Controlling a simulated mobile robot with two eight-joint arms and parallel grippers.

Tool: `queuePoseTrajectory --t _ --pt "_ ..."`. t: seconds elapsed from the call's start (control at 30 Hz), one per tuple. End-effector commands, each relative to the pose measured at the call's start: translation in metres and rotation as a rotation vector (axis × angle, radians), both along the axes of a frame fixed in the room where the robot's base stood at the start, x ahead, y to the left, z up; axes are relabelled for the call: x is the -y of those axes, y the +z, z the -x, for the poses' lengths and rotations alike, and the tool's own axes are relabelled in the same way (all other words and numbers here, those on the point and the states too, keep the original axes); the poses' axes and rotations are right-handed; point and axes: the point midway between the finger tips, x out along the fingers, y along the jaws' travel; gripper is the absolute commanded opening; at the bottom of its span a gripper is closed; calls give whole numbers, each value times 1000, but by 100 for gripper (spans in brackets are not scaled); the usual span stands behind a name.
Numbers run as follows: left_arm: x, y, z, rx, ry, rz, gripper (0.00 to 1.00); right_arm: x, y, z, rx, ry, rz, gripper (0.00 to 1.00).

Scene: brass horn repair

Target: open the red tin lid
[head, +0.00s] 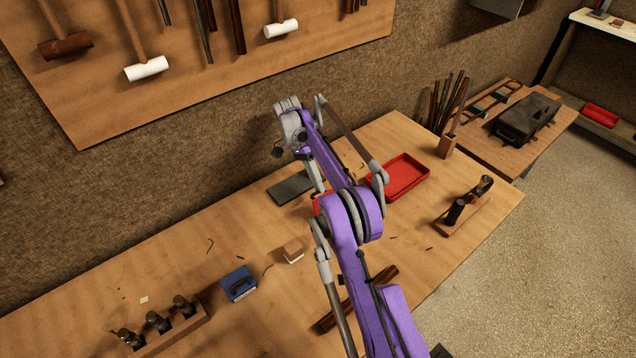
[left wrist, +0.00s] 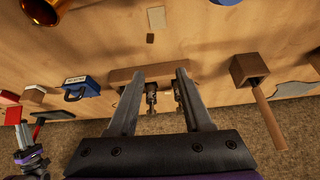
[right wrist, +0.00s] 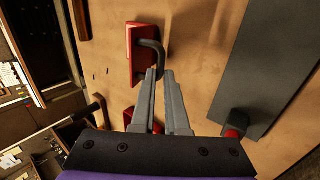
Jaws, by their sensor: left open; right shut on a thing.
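The red tin (head: 317,204) is mostly hidden behind my right arm in the head view. In the right wrist view its red lid (right wrist: 140,58) shows with a dark bent handle (right wrist: 150,43). My right gripper (right wrist: 160,72) is shut on the lower end of this handle. Whether the lid is raised from the tin I cannot tell. The right gripper's tips are hidden in the head view. My left gripper (left wrist: 163,72) is open and empty, above a wooden block with tools (left wrist: 150,74); it is not in the head view.
A red tray (head: 403,178) lies right of my arm, and a dark grey slab (head: 290,188) lies left of it.

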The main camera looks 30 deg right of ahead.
Motion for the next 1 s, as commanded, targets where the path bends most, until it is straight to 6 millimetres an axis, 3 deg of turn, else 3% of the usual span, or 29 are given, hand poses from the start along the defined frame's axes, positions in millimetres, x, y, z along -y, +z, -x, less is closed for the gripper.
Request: queuePoseTrajectory --t 0.17,0.2,0.33,0.37,0.77,1.0 --pt "0 -1 0 -1 0 0 50 -3 -8 -3 14 5 -5 0" --pt "0 -1 0 -1 0 0 50 -3 -8 -4 15 6 -5 18" --pt "0 -1 0 -1 0 0 50 -2 -7 -3 14 5 -5 41" --pt "0 -1 0 -1 0 0 50 -2 -7 -3 13 5 -3 42" --pt "0 0 0 0 0 0 50 -1 -3 -2 9 3 -2 42" --pt "0 1 0 1 0 0 50 -1 29 -2 10 3 -2 42"
